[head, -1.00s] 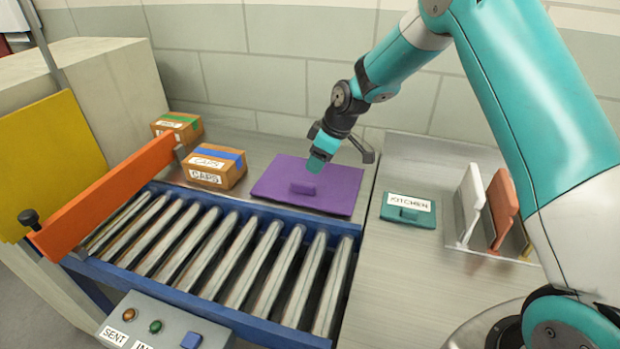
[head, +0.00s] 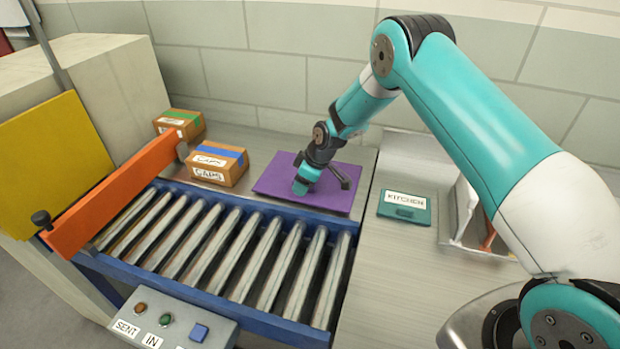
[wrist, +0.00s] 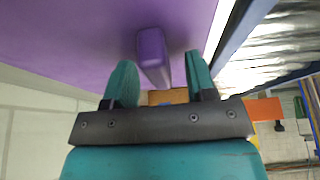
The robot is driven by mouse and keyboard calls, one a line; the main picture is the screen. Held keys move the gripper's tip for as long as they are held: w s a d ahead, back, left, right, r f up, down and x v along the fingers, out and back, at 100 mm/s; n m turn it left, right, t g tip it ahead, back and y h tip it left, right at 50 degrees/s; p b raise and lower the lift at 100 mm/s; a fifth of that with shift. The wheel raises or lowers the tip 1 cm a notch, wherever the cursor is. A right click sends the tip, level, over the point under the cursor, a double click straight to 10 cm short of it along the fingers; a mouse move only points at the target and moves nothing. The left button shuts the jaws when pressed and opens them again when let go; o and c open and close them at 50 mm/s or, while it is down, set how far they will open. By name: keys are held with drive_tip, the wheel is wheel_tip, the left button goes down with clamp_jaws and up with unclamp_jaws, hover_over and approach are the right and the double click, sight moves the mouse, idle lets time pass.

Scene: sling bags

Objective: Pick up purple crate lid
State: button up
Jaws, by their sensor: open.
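The purple crate lid (head: 335,192) lies flat on the grey surface behind the blue-framed rollers. Its raised purple handle (wrist: 152,52) shows in the wrist view, just beyond and between my fingertips. My gripper (head: 300,187) is low over the middle of the lid and hides the handle in the head view. In the wrist view my gripper (wrist: 156,75) has its two teal fingers spread, with nothing held between them. I cannot tell whether the fingertips touch the lid.
A cardboard box labelled CAPS (head: 217,166) stands left of the lid. A teal KITCHEN lid (head: 405,207) lies to the right, near a rack (head: 460,235). The roller conveyor (head: 240,245) is empty. An orange barrier (head: 115,195) crosses its left end.

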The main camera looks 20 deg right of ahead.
clamp_jaws()
